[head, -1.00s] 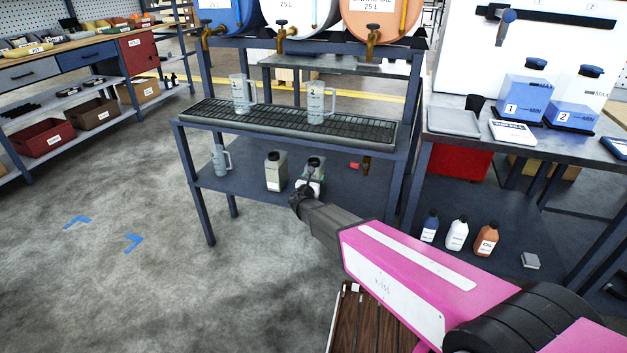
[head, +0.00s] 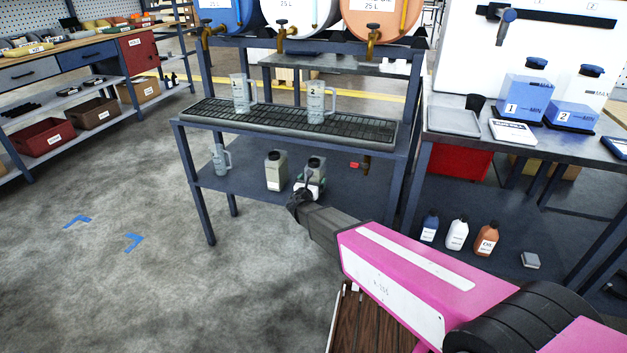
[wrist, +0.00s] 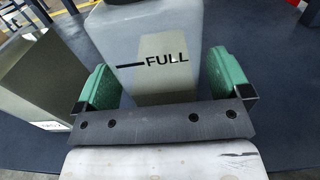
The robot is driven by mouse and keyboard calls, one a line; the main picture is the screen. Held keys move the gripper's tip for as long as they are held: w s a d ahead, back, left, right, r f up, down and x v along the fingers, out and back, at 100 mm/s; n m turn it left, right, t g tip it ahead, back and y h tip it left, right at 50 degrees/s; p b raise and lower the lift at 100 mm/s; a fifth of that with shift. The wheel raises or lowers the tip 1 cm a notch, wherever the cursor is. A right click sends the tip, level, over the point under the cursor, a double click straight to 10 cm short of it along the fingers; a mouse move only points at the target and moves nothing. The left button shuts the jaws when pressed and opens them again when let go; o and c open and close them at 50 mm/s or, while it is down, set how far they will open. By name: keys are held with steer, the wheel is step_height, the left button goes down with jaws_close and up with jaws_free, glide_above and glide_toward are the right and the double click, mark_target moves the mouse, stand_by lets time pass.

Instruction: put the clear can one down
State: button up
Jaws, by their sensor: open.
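The clear can (head: 316,168) stands upright on the lower shelf (head: 240,185) of the dark blue rack. In the wrist view the clear can (wrist: 155,50) is a pale translucent body with a black FULL line. My gripper (wrist: 163,88) is open, with one green finger on each side of the can. A gap shows at the left finger; contact at the right finger is hard to tell. In the head view my gripper (head: 309,188) is low at the can's front and hides part of it.
A beige-grey can (head: 275,171) stands close on the left, also in the wrist view (wrist: 38,75). A clear jug (head: 221,160) is farther left on the shelf. Two jugs stand on the grate (head: 280,121) above. Shelf is free right of the can.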

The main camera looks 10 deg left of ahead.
steer(key=s, duration=1)
steer(key=shift+a, duration=0.35)
